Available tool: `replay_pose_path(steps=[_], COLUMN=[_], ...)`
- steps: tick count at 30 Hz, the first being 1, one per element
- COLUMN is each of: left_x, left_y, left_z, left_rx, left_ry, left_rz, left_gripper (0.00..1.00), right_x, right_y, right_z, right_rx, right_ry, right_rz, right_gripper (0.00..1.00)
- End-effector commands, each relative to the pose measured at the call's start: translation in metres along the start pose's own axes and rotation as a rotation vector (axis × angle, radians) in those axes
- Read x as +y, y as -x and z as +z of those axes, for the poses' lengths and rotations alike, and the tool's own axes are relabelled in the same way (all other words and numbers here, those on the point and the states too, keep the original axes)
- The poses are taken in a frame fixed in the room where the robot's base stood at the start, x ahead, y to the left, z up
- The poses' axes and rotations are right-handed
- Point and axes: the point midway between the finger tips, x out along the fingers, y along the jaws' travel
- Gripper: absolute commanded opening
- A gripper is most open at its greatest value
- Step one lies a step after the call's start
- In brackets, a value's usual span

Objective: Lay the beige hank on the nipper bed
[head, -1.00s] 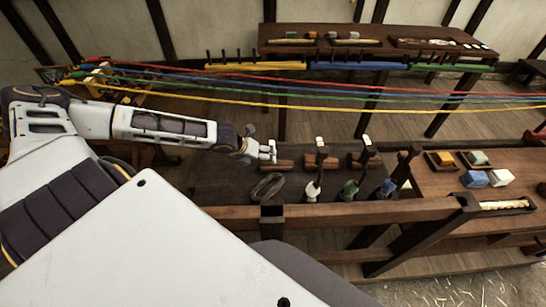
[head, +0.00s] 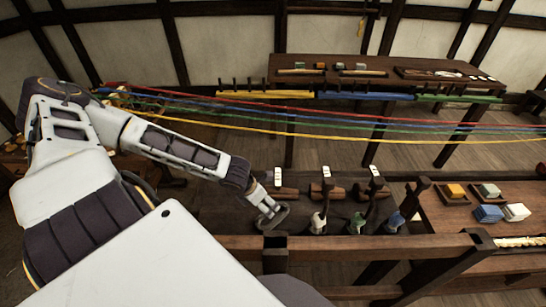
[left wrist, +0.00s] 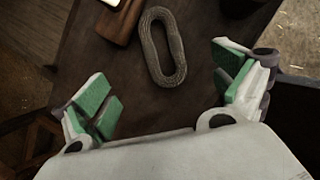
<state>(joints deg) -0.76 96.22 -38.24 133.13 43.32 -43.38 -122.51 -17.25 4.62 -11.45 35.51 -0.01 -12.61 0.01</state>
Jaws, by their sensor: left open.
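The hank (left wrist: 149,50), a grey-beige oval loop of rope, lies flat on the dark bench top (left wrist: 100,75). In the head view the hank (head: 284,213) is partly hidden by my left gripper (head: 266,207), which is over it. In the left wrist view that gripper (left wrist: 168,95) is open, its green pads wide apart with nothing between them; the hank lies ahead of the pads. Brown wooden blocks with upright white-topped parts (head: 284,190) stand just behind the hank; I cannot tell for sure which is the nipper bed. My right gripper is not in view.
Dark posts and a wooden front rail (head: 350,240) border the bench. Coloured ropes (head: 300,131) stretch across behind it. Small yellow, white and blue blocks (head: 488,213) lie at the right.

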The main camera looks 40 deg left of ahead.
Motion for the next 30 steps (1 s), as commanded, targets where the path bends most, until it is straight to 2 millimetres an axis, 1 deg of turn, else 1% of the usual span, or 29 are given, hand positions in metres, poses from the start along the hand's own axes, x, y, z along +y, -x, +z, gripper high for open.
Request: replay_pose_path(steps=[8, 30], left_x=[0.000, -0.001], left_y=[-0.012, -0.057], left_z=[0.000, -0.001], left_rx=[-0.001, 0.000], left_ry=[0.004, 0.002], left_rz=[-0.002, -0.001], left_gripper=[0.96, 0.96], right_x=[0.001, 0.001], right_y=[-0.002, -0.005], right_z=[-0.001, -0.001], right_rx=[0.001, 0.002], right_ry=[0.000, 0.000], right_rz=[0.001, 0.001], right_gripper=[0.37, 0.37])
